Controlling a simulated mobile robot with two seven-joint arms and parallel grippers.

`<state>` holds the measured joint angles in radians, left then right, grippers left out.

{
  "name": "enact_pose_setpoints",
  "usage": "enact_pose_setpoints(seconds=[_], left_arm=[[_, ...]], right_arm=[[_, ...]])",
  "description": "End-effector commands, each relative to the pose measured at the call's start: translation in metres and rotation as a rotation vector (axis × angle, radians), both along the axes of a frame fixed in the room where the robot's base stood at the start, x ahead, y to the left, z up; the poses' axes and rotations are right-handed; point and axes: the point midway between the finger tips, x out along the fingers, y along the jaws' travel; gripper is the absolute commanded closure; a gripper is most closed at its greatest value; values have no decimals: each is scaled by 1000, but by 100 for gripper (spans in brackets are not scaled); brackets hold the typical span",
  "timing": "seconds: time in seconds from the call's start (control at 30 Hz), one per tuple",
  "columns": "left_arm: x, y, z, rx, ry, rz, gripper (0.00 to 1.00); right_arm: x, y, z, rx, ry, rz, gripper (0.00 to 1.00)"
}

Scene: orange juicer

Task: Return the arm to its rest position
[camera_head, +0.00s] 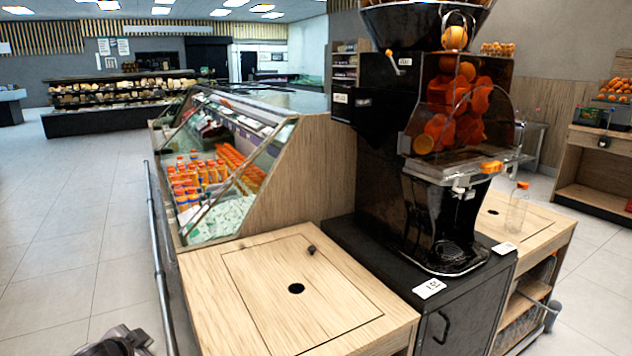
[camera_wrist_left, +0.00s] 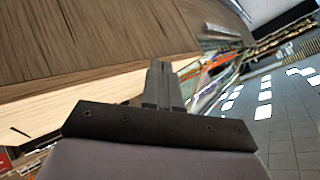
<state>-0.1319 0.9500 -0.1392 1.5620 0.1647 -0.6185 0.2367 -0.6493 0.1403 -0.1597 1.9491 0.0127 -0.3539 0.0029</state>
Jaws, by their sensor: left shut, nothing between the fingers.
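My left gripper (camera_wrist_left: 162,85) is shut and empty in the left wrist view, with its fingers together. A wooden panel (camera_wrist_left: 90,40) fills the upper left of that view behind it. In the head view a part of my left arm (camera_head: 115,343) shows at the bottom left, low beside the wooden counter (camera_head: 215,290). The fingers cannot be made out there. My right gripper is in neither view.
The orange juicer (camera_head: 375,130) stands on a black cabinet (camera_head: 465,310) right of the counter. A clear bottle (camera_head: 516,212) stands on its right. A glass-fronted chiller (camera_head: 240,150) holds juice bottles. A metal rail (camera_head: 158,250) runs along the left. Open floor (camera_head: 70,240) lies further left.

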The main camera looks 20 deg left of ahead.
Motion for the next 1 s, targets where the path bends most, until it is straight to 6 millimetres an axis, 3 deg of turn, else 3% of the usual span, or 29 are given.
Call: enact_pose_setpoints(seconds=[0.03,0.2,0.5,0.77,1.0], left_arm=[[-16,-22,-15,15,31,-84,100],[-63,-90,-44,42,88,-338,100],[-146,-188,-62,17,126,-671,100],[-154,-233,-81,-185,52,-504,100],[-160,-293,-90,-404,-20,-338,100]], right_arm=[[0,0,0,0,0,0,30],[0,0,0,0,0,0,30],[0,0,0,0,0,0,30],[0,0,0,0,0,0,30],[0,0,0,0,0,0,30]])
